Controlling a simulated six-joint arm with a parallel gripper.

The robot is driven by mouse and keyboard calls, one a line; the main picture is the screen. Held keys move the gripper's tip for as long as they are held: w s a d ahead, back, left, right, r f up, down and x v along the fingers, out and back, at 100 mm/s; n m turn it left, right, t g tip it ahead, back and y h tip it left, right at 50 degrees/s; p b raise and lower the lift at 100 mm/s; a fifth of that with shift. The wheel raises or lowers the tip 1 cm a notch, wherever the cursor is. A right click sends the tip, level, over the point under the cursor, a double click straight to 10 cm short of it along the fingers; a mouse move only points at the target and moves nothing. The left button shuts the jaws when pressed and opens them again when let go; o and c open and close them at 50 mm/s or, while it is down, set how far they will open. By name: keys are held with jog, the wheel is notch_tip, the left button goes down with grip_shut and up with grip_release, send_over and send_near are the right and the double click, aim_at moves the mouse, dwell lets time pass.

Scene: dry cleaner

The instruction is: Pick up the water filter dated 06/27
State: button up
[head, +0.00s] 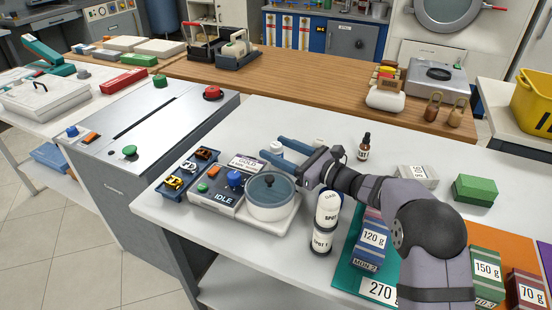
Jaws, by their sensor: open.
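No label reading 06/27 is legible in this view, so I cannot tell which thing is the dated water filter. A small white cylinder with a blue band (277,149) shows between the fingers of my gripper (271,147), behind the round lidded pot. My gripper is open, with its two blue fingers pointing left. Whether they touch the cylinder is not clear. Another small white cylinder (318,144) is partly hidden behind my gripper, and its label cannot be read.
A glass-lidded pot (270,197) on a device marked IDLE is below my fingers. White SPOT bottles (327,210) stand close to my arm. A brown dropper bottle (364,147) stands behind. Weight-marked boxes (373,240) sit at front right. The back middle of the white table is clear.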

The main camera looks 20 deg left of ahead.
jog(key=shift+f, duration=0.15)
jog(key=shift+f, duration=0.3)
jog(key=shift+a+f, duration=0.1)
jog(key=shift+a, duration=0.25)
jog(key=shift+p+x, duration=0.5)
jog(key=shift+x, duration=1.65)
jog(key=c, duration=1.2)
